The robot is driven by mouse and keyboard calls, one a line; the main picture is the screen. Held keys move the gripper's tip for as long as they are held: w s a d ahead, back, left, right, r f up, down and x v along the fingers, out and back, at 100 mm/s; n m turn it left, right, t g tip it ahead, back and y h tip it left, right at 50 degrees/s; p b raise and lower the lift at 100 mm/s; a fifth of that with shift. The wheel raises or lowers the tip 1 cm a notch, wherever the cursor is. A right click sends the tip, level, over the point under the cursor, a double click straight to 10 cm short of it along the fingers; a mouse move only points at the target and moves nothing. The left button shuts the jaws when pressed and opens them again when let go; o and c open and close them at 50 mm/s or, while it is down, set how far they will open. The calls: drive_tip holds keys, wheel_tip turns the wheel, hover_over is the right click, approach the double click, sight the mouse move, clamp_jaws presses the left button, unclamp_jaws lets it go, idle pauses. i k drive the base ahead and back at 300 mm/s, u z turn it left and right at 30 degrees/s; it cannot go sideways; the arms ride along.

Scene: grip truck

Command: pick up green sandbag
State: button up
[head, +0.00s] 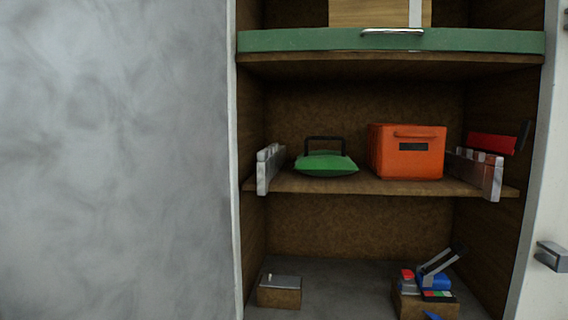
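The green sandbag (326,165) lies on the wooden middle shelf (385,187) of the truck's cabinet, left of centre on that shelf. It is a flat green bag with a black handle (325,140) standing up above it. Its whole front shows and nothing covers it. My gripper is not in the head view.
An orange box (407,152) stands right of the sandbag, with a small gap. Grey metal brackets stand at the shelf's left end (268,168) and right end (478,172). A green-fronted shelf edge (300,40) is above. Small items (435,280) lie below. A grey wall (115,160) fills the left.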

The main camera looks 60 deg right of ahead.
sight(322, 162)
drive_tip(key=z, duration=2.1)
drive_tip(key=i, duration=0.5)
